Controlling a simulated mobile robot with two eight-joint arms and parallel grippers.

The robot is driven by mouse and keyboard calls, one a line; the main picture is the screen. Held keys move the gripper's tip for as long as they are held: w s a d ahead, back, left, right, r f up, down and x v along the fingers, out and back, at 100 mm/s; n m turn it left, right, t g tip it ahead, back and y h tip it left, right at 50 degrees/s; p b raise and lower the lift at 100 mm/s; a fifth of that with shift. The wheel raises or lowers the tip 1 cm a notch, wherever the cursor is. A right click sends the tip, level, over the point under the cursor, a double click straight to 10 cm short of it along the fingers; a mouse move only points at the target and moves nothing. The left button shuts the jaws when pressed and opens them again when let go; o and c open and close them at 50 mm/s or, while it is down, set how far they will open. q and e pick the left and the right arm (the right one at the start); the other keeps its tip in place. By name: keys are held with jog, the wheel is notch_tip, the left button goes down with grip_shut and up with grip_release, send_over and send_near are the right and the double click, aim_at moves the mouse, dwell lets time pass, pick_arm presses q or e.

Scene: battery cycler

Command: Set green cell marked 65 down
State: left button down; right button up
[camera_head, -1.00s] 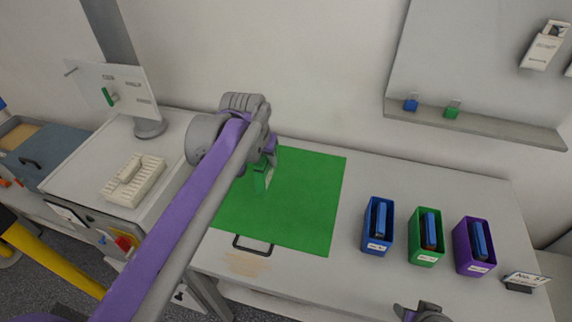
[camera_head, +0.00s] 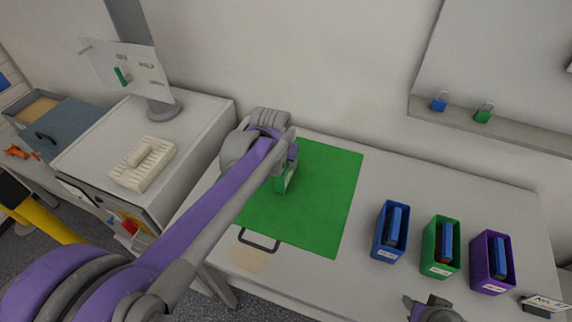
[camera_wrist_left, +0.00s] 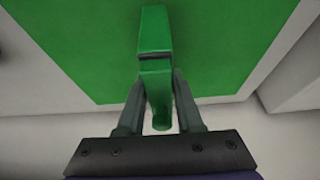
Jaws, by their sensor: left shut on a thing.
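The green cell (camera_head: 281,184) is in my left gripper (camera_head: 284,168), over the green mat (camera_head: 318,215) on the table. In the left wrist view the cell (camera_wrist_left: 155,62) stands between the two fingers of my left gripper (camera_wrist_left: 159,85), with the green mat (camera_wrist_left: 215,45) behind it. The jaws are shut on it. Its label is too small to read, and I cannot tell whether its bottom touches the mat. My right gripper (camera_head: 430,308) shows only in part at the bottom edge of the head view.
Blue (camera_head: 389,231), green (camera_head: 440,247) and purple (camera_head: 491,262) bins with blue items stand right of the mat. A black handle (camera_head: 259,240) lies at the mat's front. A white rack (camera_head: 143,164) and a monitor (camera_head: 127,75) stand on the left cabinet. The mat's right half is clear.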

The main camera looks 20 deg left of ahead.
pick_arm(q)
jog(key=shift+f, duration=0.55)
jog(key=shift+f, duration=0.2)
pick_arm(e)
jog(key=shift+f, duration=0.2)
pick_arm(q)
jog(key=c, duration=0.6)
grip_release()
jog(key=shift+o, duration=0.2)
